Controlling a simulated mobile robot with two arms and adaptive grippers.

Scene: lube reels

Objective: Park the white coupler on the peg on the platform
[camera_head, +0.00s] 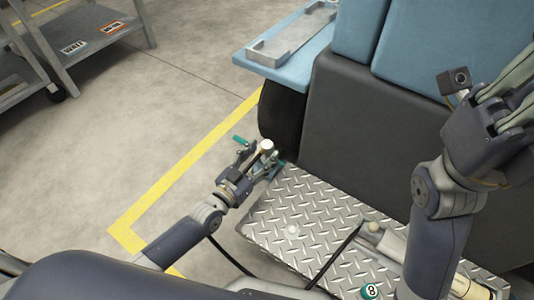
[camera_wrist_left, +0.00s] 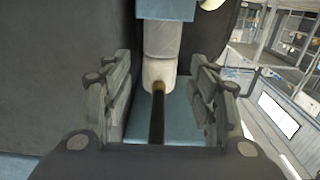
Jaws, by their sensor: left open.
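The white coupler (camera_wrist_left: 158,72) is between the spread fingers of my left gripper (camera_wrist_left: 160,92) in the left wrist view, with a gap on each side. A brownish collar and a dark hose run from it toward the wrist. In the head view a white round end (camera_head: 266,146) shows at my left gripper (camera_head: 260,153), beside the platform's far left corner. The diamond-plate platform (camera_head: 325,205) carries a small pale knob (camera_head: 292,230), perhaps the peg; its shape is unclear. My right gripper (camera_head: 510,85) is raised at the right edge, its jaw state unclear.
A grey and blue cabinet (camera_head: 365,120) stands behind the platform, with a blue shelf (camera_head: 250,62) at its side. On the platform lie a black hose (camera_head: 335,255), a pale cylindrical part (camera_head: 390,245) and a green "8" tag (camera_head: 370,291).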

